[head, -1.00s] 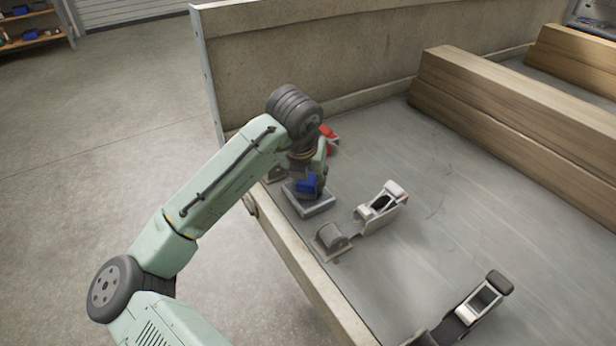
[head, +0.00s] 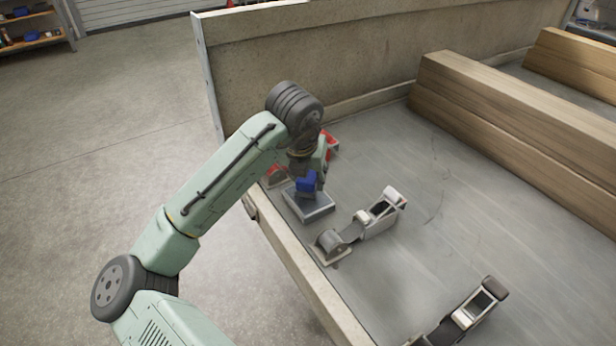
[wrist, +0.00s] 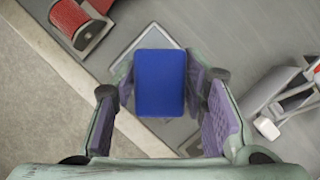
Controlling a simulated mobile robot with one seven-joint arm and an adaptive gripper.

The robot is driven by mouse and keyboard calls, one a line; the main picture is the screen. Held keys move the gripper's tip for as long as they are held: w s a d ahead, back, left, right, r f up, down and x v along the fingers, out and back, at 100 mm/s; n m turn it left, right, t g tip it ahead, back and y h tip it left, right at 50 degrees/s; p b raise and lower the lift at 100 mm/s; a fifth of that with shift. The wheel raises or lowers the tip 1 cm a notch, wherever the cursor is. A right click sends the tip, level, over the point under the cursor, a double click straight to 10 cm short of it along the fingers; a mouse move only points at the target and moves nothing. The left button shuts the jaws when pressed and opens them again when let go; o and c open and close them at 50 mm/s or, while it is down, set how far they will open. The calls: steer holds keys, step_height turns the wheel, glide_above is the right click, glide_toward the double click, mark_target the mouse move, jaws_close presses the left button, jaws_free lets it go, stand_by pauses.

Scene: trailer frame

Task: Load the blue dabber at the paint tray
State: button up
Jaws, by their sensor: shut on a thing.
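The blue dabber (head: 306,182) is held in my gripper (head: 308,186), above the grey paint tray (head: 318,212). In the wrist view the blue dabber (wrist: 160,83) sits between the purple-padded fingers of my gripper (wrist: 163,100), which are shut on it. The paint tray (wrist: 127,60) lies below, its pale rim showing at the upper left of the dabber. The dabber hides most of the tray's inside in the wrist view. In the head view a gap appears between dabber and tray, but I cannot see any paint.
A ratchet strap with a grey reel (head: 330,241) lies just right of the tray, and another strap (head: 470,310) lies nearer the front. A red-reeled strap (wrist: 78,22) is beyond the tray. Wooden beams (head: 520,120) lie at the right. The trailer's side rail (head: 300,265) runs close by.

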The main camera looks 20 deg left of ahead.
steer(key=shift+r+p, duration=1.45)
steer(key=shift+r, duration=0.85)
